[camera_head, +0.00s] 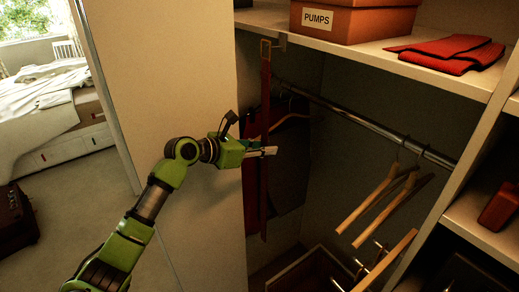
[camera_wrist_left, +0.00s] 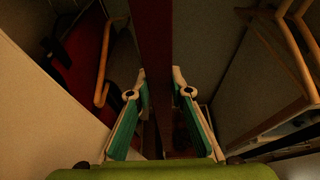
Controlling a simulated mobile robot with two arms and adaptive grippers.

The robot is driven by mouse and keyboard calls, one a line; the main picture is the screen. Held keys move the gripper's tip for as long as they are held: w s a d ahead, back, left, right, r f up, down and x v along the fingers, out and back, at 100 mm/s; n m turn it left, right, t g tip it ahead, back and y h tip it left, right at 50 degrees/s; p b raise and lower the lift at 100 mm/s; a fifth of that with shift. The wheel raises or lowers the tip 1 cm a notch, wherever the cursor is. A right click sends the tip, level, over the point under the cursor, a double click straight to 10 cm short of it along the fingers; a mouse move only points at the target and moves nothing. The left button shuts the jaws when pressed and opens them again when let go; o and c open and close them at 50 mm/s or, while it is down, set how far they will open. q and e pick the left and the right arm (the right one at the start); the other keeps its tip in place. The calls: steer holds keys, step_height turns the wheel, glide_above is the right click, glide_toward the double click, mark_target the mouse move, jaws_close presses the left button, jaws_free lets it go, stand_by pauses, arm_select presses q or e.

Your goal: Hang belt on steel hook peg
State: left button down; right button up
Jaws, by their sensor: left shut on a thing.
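The belt is a long dark red strap (camera_head: 264,200) hanging upright in front of the closet, with a brass-coloured rectangular buckle (camera_head: 265,50) at its top. My left gripper (camera_head: 264,152) is shut on the strap about midway down; in the left wrist view the strap (camera_wrist_left: 154,45) runs between the two fingers (camera_wrist_left: 160,88). The steel hook peg (camera_head: 283,42) is small and sits under the shelf's left end, close beside the buckle's right side. I cannot tell whether the buckle touches or surrounds the peg. My right gripper is not in view.
The shelf (camera_head: 345,45) above holds an orange PUMPS box (camera_head: 350,20) and folded red cloth (camera_head: 447,52). A metal rail (camera_head: 375,127) carries wooden hangers (camera_head: 385,190) and dark clothes (camera_head: 290,165) behind the belt. A pale panel (camera_head: 170,80) stands at the left.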

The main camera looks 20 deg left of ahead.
arm_select(q)
steer(key=x, duration=0.2)
steer(key=shift+w+d+f, duration=0.1)
steer(key=shift+w+d, duration=0.05)
steer(key=shift+w, duration=0.15)
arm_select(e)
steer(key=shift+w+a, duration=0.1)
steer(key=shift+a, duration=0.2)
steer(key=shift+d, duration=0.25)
arm_select(q)
steer(key=c, duration=1.8)
jaws_free()
steer(key=shift+o, duration=0.2)
steer(key=shift+s, duration=0.1)
